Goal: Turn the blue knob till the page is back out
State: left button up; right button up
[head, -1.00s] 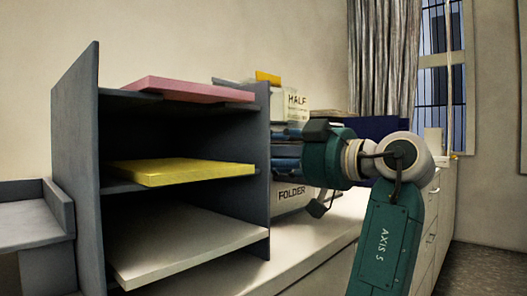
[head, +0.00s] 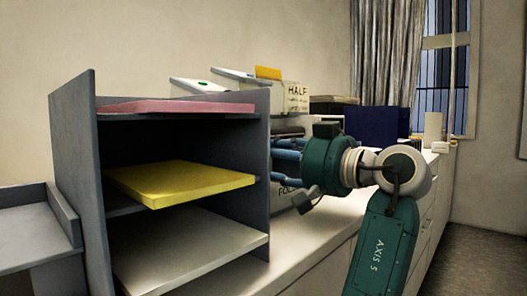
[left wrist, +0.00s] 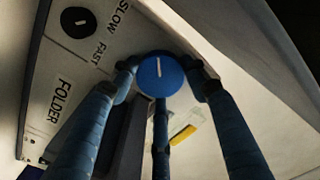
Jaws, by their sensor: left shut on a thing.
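The folder (head: 293,92), a pale machine marked HALF and FOLDER, stands behind the grey shelf unit and is partly hidden by it. My left gripper (head: 277,160) reaches its side; the fingertips are mostly hidden behind the shelf in the head view. In the left wrist view my left gripper (left wrist: 160,80) has its blue fingers closed around the round blue knob (left wrist: 160,68), whose white line stands nearly upright in the picture. I cannot make out the page for certain. My right gripper is in neither view.
The grey shelf unit (head: 78,170) with pink, yellow and white stacks stands close left of my gripper. A black dial (left wrist: 78,22) marked SLOW and FAST sits near the knob. A dark blue box (head: 375,120) stands behind my arm. Bare counter (head: 300,235) lies in front.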

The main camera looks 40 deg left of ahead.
pick_arm(q)
jog(key=shift+r, duration=0.25)
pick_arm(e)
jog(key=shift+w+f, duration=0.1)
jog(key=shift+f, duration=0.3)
pick_arm(q)
jog(key=o, duration=0.9)
jog(key=shift+o, duration=1.2)
jog(key=shift+f, duration=0.1)
jog(key=d, duration=0.7)
jog(key=shift+s+d, duration=0.25)
